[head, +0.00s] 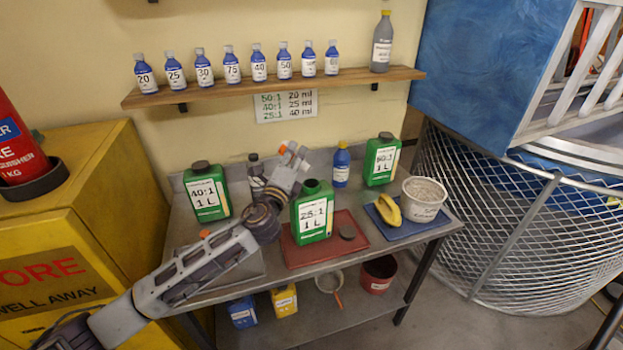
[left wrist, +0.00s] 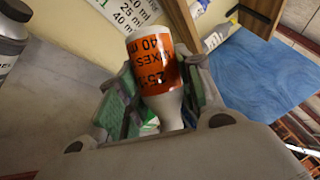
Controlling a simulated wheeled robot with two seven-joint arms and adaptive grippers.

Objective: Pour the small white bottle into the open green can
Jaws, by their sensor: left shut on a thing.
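The open green can (head: 313,212), labelled 25:1 1 L, stands upright on a red tray, its dark mouth uncovered. My left gripper (head: 292,160) is just above and to the left of the can's mouth. It is shut on the small white bottle (left wrist: 156,62), which has an orange label. In the left wrist view its label is upside down and its neck points downward, between the fingers. In the head view the gripper mostly hides the bottle. No liquid is visible. My right gripper is not in view.
Capped green cans stand at left (head: 207,192) and right (head: 382,160). Behind are a dark bottle (head: 256,172) and a blue bottle (head: 341,165). A blue tray (head: 403,229) with a yellow thing and a white bucket (head: 422,200) are at right. A shelf (head: 270,85) holds several bottles.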

